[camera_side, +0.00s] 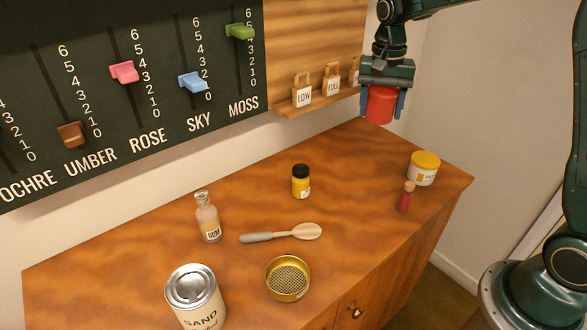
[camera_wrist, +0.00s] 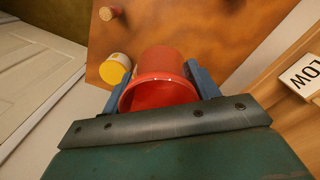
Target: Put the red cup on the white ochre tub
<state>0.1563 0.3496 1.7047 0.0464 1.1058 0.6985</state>
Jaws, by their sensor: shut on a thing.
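The red cup (camera_side: 381,105) is held between the blue fingers of my gripper (camera_side: 382,106), high above the back right of the table. In the wrist view the cup (camera_wrist: 160,78) sits between both fingers of my gripper (camera_wrist: 163,80), its open rim toward the camera. The white ochre tub (camera_side: 423,170) with a yellow lid stands at the right end of the table, below and right of the cup. In the wrist view the tub (camera_wrist: 115,70) shows left of the cup, apart from it.
A small red vial with a cork (camera_side: 406,197) stands close to the tub. A yellow jar (camera_side: 301,181), glass bottle (camera_side: 207,218), spoon (camera_side: 285,233), brass sieve (camera_side: 288,278) and sand tin (camera_side: 195,296) stand farther left. A wall shelf with tags (camera_side: 320,97) is beside my gripper.

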